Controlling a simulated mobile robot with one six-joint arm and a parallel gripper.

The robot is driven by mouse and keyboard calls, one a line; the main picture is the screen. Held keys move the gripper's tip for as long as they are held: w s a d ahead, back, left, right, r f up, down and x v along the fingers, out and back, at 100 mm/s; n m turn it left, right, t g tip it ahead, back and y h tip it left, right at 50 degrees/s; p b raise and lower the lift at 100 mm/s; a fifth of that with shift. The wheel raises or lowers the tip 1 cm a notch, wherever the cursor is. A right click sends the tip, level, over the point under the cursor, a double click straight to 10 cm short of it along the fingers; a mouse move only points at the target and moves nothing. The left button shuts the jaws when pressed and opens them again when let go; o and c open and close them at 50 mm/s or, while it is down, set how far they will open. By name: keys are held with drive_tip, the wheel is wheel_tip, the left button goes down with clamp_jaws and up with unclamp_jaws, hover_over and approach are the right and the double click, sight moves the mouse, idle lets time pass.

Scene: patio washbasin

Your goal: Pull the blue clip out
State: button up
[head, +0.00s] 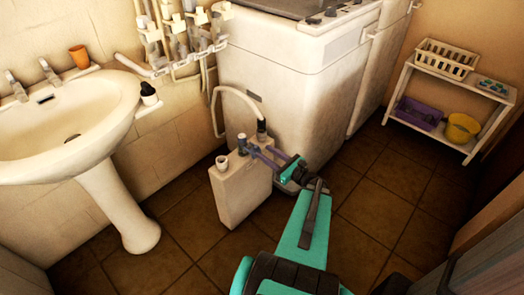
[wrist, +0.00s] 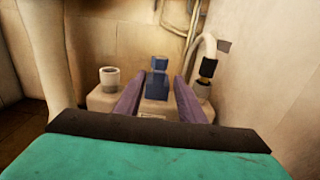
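The blue clip (head: 242,141) stands upright on top of a white box-like canister (head: 240,195), at the middle of its top. In the wrist view the clip (wrist: 157,82) shows as a dark blue block with a narrower upper part. My gripper (head: 251,150) reaches over the canister from the right, its purple fingers pointing at the clip. In the wrist view the gripper (wrist: 157,88) is open, with one finger on each side of the clip and a small gap showing on both sides. The clip's lower end is hidden.
A white round neck (head: 222,161) rises left of the clip. A pale hose with a black connector (head: 262,130) stands behind and right of it. A white appliance (head: 290,90) is close behind. A washbasin (head: 75,120) is at left, a low shelf (head: 440,135) at right. Floor in front is clear.

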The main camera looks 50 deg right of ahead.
drive_tip(key=s, duration=0.8)
idle(0.5)
